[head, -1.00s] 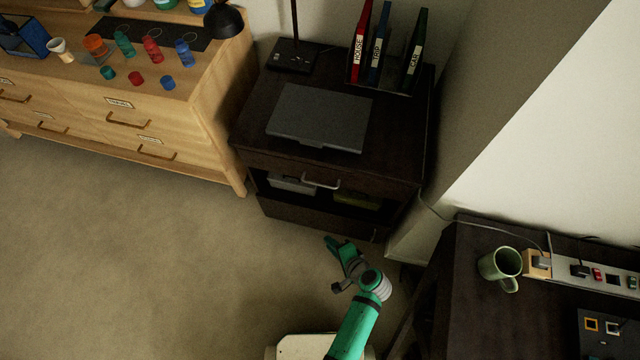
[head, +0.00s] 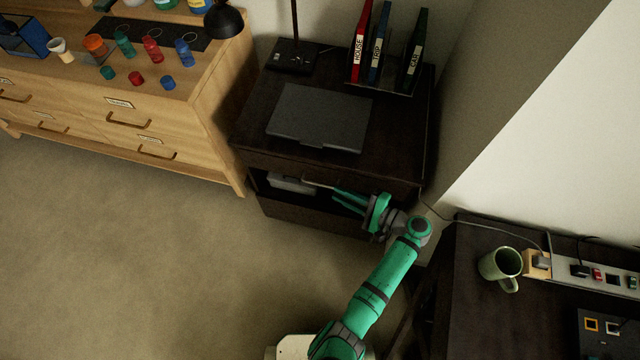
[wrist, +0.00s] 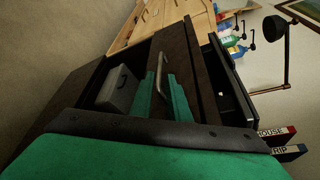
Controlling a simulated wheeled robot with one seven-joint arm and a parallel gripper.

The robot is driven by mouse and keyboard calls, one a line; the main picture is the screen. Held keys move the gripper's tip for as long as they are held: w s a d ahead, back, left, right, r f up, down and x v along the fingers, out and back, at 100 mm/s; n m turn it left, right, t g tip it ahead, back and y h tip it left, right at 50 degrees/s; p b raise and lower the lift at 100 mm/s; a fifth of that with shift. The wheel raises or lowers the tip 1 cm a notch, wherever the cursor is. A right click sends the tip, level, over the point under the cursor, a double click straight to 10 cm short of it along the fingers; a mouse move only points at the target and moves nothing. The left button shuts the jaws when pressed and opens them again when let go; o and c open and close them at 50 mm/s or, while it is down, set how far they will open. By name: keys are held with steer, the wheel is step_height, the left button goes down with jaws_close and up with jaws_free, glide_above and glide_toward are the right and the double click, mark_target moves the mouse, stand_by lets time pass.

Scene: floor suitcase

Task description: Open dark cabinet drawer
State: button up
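The dark cabinet (head: 400,135) stands against the wall with its top drawer (head: 262,162) closed. The drawer's metal bar handle (head: 314,183) is partly covered by my gripper (head: 336,195), which points left in front of the drawer. In the wrist view, the handle (wrist: 158,72) lies at the tips of my green gripper (wrist: 161,76), with one finger on each side. The fingers are apart, so the gripper is open. Whether a finger touches the handle I cannot tell.
A laptop (head: 320,117), binders (head: 378,50) and a lamp base (head: 293,56) are on the cabinet. A grey box (head: 290,184) sits in the open shelf below the drawer. A wooden dresser (head: 190,120) stands left, a dark desk with a mug (head: 498,265) right. The floor left is clear.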

mark_target(321, 185)
steer(key=x, duration=0.8)
steer(key=shift+w+a+f, duration=0.15)
steer(key=shift+w+a, duration=0.1)
steer(key=shift+a, duration=0.05)
jaws_close()
steer(key=shift+d, duration=0.1)
stand_by(1.0)
